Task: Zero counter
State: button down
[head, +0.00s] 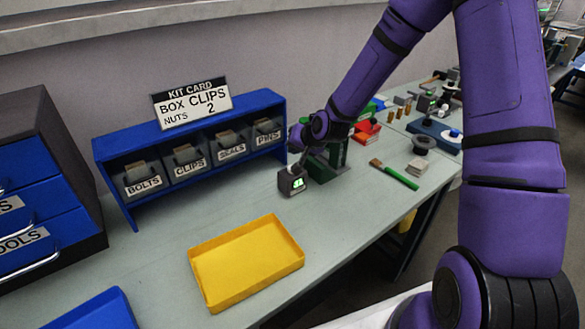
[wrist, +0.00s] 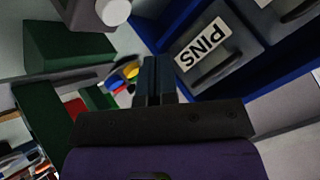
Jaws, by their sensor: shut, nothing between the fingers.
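The counter (head: 291,181) is a small dark box with a lit green display, standing on the bench right of the bin rack's front end. Its digits are too small to read surely. My gripper (head: 300,150) is just above and behind it, partly hidden by the wrist. In the wrist view my gripper's fingers (wrist: 153,72) are together with nothing between them. A grey box with a white round knob (wrist: 117,12) shows at the top left of that view, apart from the fingertips; it looks like the counter.
A blue rack (head: 112,152) of labelled bins stands behind, its PINS label (wrist: 203,47) close to the fingers. A dark green fixture (head: 326,168) stands right of the counter. A yellow tray (head: 252,281) lies in front. A green-handled brush (head: 396,175) lies farther right.

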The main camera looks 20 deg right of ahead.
jog(key=shift+f, duration=1.75)
jog(key=shift+f, duration=0.15)
dwell(0.7)
jog(key=shift+f, duration=0.25)
jog(key=shift+f, duration=0.6)
dwell(0.9)
jog(key=shift+r, duration=1)
jog(key=shift+r, duration=0.15)
jog(key=shift+r, duration=2.4)
